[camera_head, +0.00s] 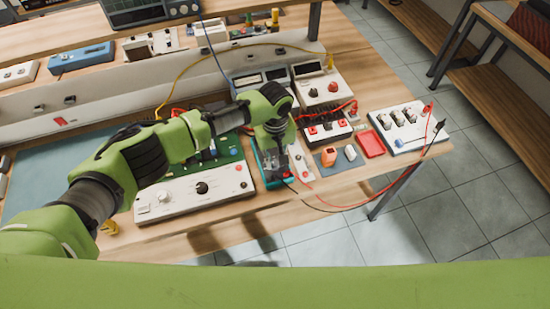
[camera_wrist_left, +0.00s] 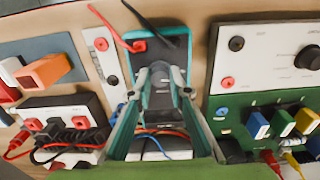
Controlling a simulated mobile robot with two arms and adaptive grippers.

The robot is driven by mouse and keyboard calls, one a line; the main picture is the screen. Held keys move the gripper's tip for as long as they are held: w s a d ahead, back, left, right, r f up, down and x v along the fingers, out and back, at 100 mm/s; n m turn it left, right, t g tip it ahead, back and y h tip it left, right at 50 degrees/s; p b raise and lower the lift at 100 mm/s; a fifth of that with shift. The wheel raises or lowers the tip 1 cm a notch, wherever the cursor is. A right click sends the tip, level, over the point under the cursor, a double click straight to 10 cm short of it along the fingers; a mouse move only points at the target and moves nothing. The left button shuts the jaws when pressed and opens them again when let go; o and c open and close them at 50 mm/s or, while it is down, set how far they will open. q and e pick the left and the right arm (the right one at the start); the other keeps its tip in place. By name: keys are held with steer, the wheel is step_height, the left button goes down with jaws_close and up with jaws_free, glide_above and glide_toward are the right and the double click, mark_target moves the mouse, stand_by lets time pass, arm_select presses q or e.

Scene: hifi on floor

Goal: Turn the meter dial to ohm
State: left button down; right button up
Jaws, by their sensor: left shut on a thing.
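The meter (camera_head: 262,176) is a teal-edged, dark-faced box lying on the bench near its front edge. It also shows in the left wrist view (camera_wrist_left: 172,48), with a red and a black lead plugged in at its far end there. My left gripper (camera_head: 277,172) comes down over the meter from above. In the left wrist view its two fingertips (camera_wrist_left: 161,72) are close together on the meter's face, closed around the meter dial. The dial itself is hidden by the fingers, so its pointer and the setting cannot be read. My right gripper is not in view.
A white control panel (camera_head: 190,198) with a black knob lies left of the meter. A narrow white strip (camera_head: 300,162) and an orange block (camera_head: 329,156) lie to its right. A red tray (camera_head: 370,143) and a white switch box (camera_head: 410,128) stand further right. Loose leads cross the front edge.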

arm_select(q)
steer(key=m, duration=0.3)
steer(key=shift+m+p, duration=0.3)
steer(key=m, duration=0.4)
steer(key=shift+m, duration=0.3)
steer(key=m, duration=0.4)
steer(key=shift+m+p, duration=0.3)
steer(key=m, duration=1.2)
steer(key=shift+m+b, duration=0.3)
steer(key=shift+b, duration=0.1)
steer(key=m+b, duration=0.1)
steer(key=m, duration=0.3)
steer(key=shift+m, duration=0.3)
steer(key=shift+m+b, duration=0.3)
steer(key=shift+m, duration=1.4)
